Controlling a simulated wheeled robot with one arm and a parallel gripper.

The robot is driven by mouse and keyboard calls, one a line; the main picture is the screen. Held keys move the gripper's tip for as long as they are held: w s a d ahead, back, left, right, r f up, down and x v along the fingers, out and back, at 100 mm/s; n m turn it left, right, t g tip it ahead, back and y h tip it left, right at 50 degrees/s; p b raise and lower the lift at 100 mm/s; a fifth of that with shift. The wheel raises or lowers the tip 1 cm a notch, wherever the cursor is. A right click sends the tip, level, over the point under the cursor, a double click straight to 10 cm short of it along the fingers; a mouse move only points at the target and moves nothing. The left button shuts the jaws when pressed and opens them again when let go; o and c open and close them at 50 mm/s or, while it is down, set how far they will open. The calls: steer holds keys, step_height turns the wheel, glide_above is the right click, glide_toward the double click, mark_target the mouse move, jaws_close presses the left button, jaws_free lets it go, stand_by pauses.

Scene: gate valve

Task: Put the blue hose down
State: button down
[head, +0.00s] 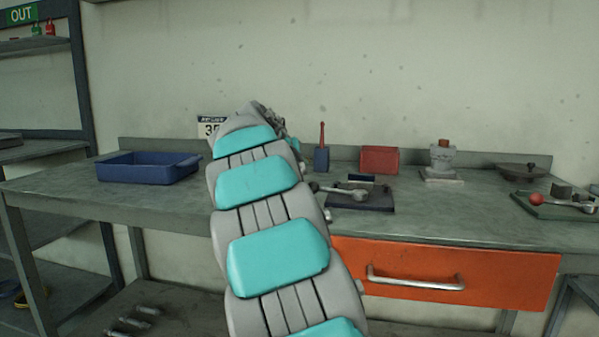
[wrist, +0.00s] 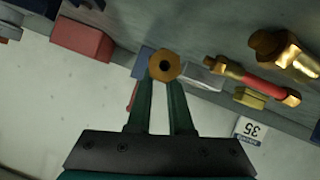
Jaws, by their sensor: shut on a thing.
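I cannot make out a blue hose for certain in either view. In the wrist view my gripper (wrist: 163,80) is shut on a brass hex piece (wrist: 165,66) with a dark hole in its middle, held at the fingertips. Whether a hose hangs from this piece cannot be seen. In the head view my arm hides the gripper and what it holds. Past the hex piece, the wrist view shows a small blue block (wrist: 145,61) by the bench's back edge.
The bench (head: 90,200) carries a blue tray (head: 150,168), a red bin (head: 380,160), a lever on a dark plate (head: 372,205) and a pale post (head: 442,160). A red-handled brass piece (wrist: 252,82) lies near the wall. Bare bench shows before the tray. An orange drawer (head: 440,262) is below.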

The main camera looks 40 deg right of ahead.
steer(key=shift+w+d+f, duration=0.1)
steer(key=shift+w+d, duration=0.1)
steer(key=shift+d, duration=0.2)
steer(key=shift+f, duration=1.7)
steer(key=c, duration=1.1)
jaws_free()
steer(key=shift+f, duration=0.1)
steer(key=shift+a+r, duration=0.1)
steer(key=shift+r, duration=0.1)
